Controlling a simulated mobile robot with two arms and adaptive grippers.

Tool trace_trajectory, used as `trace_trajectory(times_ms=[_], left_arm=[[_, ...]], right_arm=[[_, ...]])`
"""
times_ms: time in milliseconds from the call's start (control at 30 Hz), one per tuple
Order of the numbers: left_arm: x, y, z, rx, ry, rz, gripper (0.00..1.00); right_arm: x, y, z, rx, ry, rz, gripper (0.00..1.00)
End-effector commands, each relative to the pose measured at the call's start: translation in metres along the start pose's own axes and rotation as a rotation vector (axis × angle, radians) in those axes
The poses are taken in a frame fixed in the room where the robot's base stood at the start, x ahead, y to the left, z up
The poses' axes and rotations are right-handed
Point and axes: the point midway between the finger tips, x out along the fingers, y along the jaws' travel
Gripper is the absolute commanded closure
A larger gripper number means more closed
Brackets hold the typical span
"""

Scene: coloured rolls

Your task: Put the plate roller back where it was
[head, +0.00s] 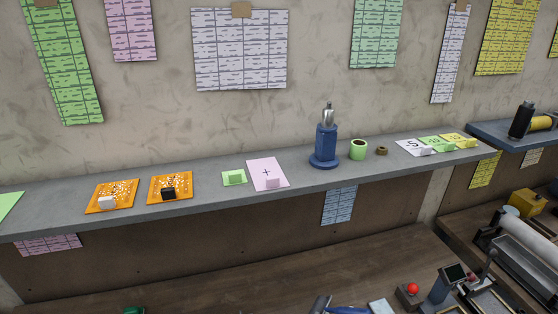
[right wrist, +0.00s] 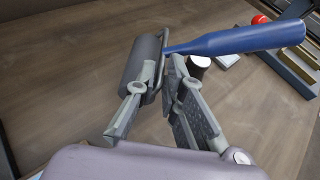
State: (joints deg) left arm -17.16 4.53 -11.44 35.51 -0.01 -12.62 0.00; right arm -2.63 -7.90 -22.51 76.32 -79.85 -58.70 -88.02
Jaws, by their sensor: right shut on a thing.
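The plate roller has a dark grey cylinder (right wrist: 142,68) and a blue handle (right wrist: 240,40). In the right wrist view my right gripper (right wrist: 167,70) is shut on its thin metal frame, between cylinder and handle. The cylinder lies left of the fingers and the handle reaches to the upper right, above or near the brown wooden table (right wrist: 90,50); I cannot tell whether it touches. In the head view a blue handle-like part (head: 347,310) shows at the bottom edge, mostly cut off. My left gripper is not in view.
A grey shelf (head: 60,218) carries orange sheets, small blocks, a blue stand (head: 326,145) and a green roll (head: 359,149). A red button (head: 412,288) and a machine with a large pale roller (head: 525,255) stand at right.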

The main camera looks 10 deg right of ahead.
Motion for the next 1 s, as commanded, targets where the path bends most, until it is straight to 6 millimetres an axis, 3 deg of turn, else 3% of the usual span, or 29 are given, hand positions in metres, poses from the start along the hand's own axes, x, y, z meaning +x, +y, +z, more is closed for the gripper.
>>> trace_trajectory(times_ms=[167, 467, 700, 1000], left_arm=[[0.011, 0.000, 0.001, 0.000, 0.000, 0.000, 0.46], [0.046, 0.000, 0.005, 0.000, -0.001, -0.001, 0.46], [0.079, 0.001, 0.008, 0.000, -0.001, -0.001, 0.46], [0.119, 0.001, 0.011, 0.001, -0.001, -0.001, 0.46]], right_arm=[[0.003, -0.002, 0.014, 0.008, -0.006, -0.010, 1.00], [-0.003, -0.011, 0.064, 0.025, -0.008, -0.042, 1.00], [-0.025, -0.024, 0.095, 0.024, -0.007, -0.042, 1.00], [-0.067, -0.047, 0.107, -0.008, -0.005, 0.027, 1.00]])
